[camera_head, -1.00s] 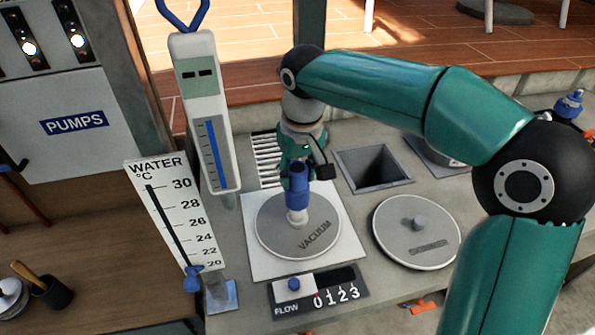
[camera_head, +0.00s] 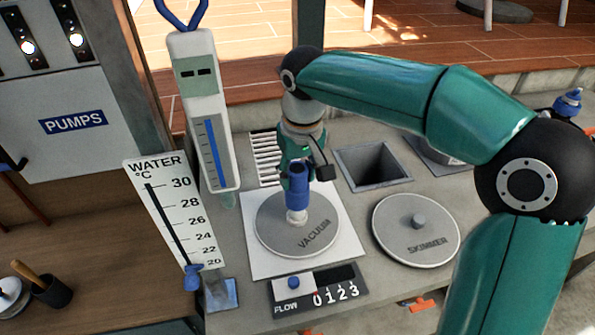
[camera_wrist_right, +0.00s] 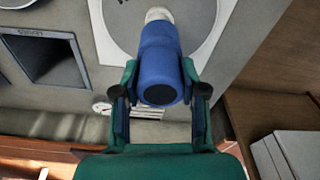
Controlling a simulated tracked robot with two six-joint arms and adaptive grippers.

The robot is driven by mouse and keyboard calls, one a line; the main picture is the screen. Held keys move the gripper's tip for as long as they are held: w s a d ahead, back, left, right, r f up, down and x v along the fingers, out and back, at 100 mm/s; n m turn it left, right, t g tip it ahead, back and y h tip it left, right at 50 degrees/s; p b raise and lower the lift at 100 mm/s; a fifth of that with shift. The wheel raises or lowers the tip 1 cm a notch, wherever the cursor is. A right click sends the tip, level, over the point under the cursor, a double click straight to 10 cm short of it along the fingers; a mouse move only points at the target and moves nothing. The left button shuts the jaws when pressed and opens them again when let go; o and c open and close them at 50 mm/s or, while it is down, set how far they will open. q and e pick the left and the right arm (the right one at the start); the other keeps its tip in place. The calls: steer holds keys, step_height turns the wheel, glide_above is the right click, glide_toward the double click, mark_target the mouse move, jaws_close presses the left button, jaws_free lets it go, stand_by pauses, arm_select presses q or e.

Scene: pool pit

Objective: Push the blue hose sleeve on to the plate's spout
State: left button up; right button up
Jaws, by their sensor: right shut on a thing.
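The blue hose sleeve (camera_head: 298,185) stands roughly upright over the round grey VACUUM plate (camera_head: 270,234). My right gripper (camera_head: 297,172) is shut on the sleeve; in the right wrist view its fingers (camera_wrist_right: 160,100) lie on both sides of the sleeve (camera_wrist_right: 160,62). The plate's pale spout (camera_head: 297,216) shows below the sleeve's lower end, and its light end also shows in the right wrist view (camera_wrist_right: 158,14). The sleeve's lower end meets the spout; how far it covers it I cannot tell. My left gripper is not in view.
The plate lies on a white square (camera_head: 345,247). A SKIMMER lid (camera_head: 390,237) and an open square pit (camera_head: 372,170) are to the right. A FLOW slider (camera_head: 318,291) is in front. A WATER scale (camera_head: 168,205) and white tester (camera_head: 195,80) stand left.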

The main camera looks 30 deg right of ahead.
mark_target(297, 189)
steer(key=shift+f, duration=0.15)
steer(key=shift+f+b, duration=0.85)
steer(key=shift+f, duration=0.2)
steer(key=shift+f, duration=0.15)
steer(key=shift+f+b, duration=0.6)
steer(key=shift+f, duration=0.1)
steer(key=shift+f, duration=0.3)
stand_by(0.8)
steer(key=o, duration=1.4)
steer(key=shift+r, duration=0.1)
